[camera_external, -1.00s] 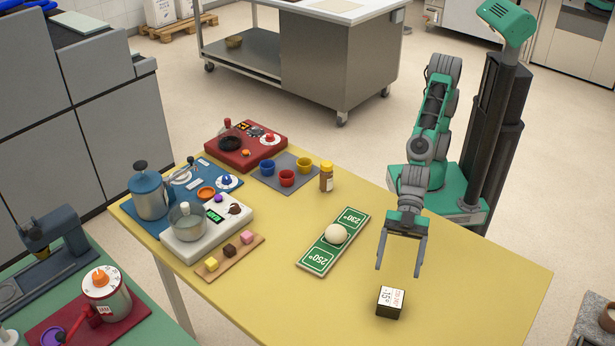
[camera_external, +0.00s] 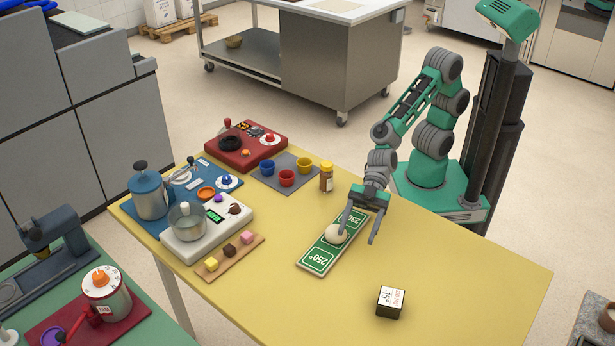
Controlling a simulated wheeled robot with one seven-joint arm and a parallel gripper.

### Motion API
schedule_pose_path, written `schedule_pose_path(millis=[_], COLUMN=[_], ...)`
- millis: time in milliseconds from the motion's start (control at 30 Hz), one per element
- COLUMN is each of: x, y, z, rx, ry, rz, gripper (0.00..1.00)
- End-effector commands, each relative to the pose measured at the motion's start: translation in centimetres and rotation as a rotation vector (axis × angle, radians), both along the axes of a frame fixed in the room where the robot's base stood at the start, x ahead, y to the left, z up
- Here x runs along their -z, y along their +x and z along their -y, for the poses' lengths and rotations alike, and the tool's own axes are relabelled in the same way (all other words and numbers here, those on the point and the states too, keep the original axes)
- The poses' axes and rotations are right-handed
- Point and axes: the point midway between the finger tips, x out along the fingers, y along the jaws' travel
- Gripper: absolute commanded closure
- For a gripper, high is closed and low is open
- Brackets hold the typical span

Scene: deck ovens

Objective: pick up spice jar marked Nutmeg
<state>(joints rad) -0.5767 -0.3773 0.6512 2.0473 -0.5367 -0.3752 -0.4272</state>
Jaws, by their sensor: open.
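A small spice jar (camera_external: 326,178) with an amber-brown body, a pale label and a yellow-orange lid stands upright on the yellow table (camera_external: 460,285). Its label is too small to read. My gripper (camera_external: 358,232) is open, its fingers pointing down, to the right of the jar and nearer the camera. One finger is close to a pale dough ball (camera_external: 336,233); I cannot tell whether they touch. Nothing shows between the fingers.
The dough ball sits on a green board (camera_external: 316,260) marked 230° and 250°. Red, blue and yellow cups stand on a grey mat (camera_external: 268,183) left of the jar. A marked cube (camera_external: 390,302) is at the front right. The right table area is clear.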

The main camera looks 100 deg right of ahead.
Motion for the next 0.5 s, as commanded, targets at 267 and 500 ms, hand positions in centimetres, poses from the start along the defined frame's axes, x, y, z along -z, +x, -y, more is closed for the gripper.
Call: schedule_pose_path(millis=[267, 500], x=[-3.8, -1.2], y=[4.1, 3.9], z=[15.5, 26.7], rx=[0.253, 0.541], ry=[0.180, 0.229], rz=[0.171, 0.251], gripper=[0.36, 0.36])
